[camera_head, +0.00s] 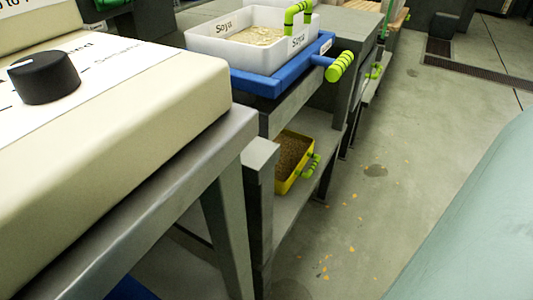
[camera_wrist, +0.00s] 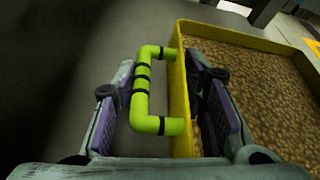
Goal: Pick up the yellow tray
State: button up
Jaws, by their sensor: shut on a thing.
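The yellow tray (camera_head: 281,187) sits on the lower shelf below the blue tray, filled with brown grainy material. Its green handle with black bands (camera_head: 312,167) faces the aisle. In the wrist view, the tray's yellow wall (camera_wrist: 179,95) and green handle (camera_wrist: 142,88) are between the fingers of my gripper (camera_wrist: 160,80). The left finger is outside the handle and the right finger is inside the tray, over the grain. My gripper is shut on the tray at its handle side. My gripper cannot be made out in the head view.
Above the shelf, a blue tray (camera_head: 262,82) with a green handle carries a white bin (camera_head: 206,47) labelled Soya. A cream control box with a black knob (camera_head: 44,77) stands on a metal frame in the left foreground. The floor (camera_head: 400,150) to the right is mostly clear, with scattered orange bits.

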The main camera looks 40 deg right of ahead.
grip_shut()
dwell(0.3)
jog(key=shift+r, duration=0.2)
jog(key=shift+r, duration=0.25)
notch_tip(320, 180, up, 3)
jog(key=shift+f+p, duration=0.1)
jog(key=shift+p, duration=0.65)
jog(key=s+a, duration=0.1)
jog(key=a, duration=0.4)
jog(key=s+a+p, duration=0.1)
jog(key=s+a, duration=0.1)
jog(key=a, duration=0.4)
jog(key=s+a+p, duration=0.1)
jog(key=a, duration=0.5)
jog(key=shift+s+a, duration=0.2)
jog(key=shift+s, duration=0.05)
